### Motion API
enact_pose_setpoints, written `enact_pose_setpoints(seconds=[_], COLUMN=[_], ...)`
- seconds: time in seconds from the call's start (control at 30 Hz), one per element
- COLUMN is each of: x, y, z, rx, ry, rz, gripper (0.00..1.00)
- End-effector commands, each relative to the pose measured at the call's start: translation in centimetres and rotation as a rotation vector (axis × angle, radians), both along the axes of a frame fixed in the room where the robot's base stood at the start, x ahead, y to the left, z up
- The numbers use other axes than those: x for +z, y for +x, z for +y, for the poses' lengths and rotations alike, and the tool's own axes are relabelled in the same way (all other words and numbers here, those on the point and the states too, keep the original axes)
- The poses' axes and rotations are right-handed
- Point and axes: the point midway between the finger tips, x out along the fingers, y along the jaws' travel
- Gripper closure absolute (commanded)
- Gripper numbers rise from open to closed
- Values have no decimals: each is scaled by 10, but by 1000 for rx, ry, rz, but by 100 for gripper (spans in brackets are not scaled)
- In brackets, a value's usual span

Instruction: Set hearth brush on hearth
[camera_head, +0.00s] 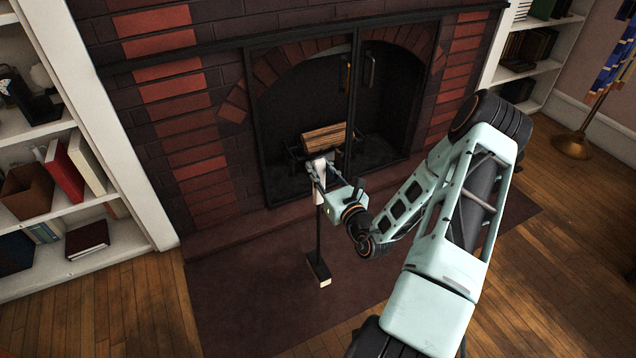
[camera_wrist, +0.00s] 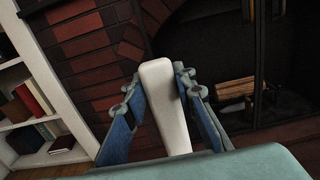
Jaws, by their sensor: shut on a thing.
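The hearth brush (camera_head: 319,238) hangs upright from my gripper (camera_head: 316,172), with a pale handle at the top, a thin dark shaft and a dark head with a pale edge at the bottom. My gripper is shut on its handle. In the wrist view the pale handle (camera_wrist: 166,100) stands between the two blue-lined fingers of my gripper (camera_wrist: 160,92). The brush head shows against the dark mat; I cannot tell whether it touches it. The hearth (camera_head: 225,232) is a low brick ledge along the foot of the fireplace, behind the brush.
The brick fireplace (camera_head: 190,130) has a dark metal screen with a door handle (camera_head: 369,70) and logs (camera_head: 325,138) inside. A dark mat (camera_head: 250,300) lies in front. White bookshelves (camera_head: 135,190) stand on the left and right. A flag stand (camera_head: 572,146) is at far right.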

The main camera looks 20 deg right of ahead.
Motion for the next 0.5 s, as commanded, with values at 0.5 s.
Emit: enact_pose_setpoints(seconds=[0.5], x=[-46], y=[18], z=[-3], rx=[0], ry=[0], rz=[-4], gripper=[100])
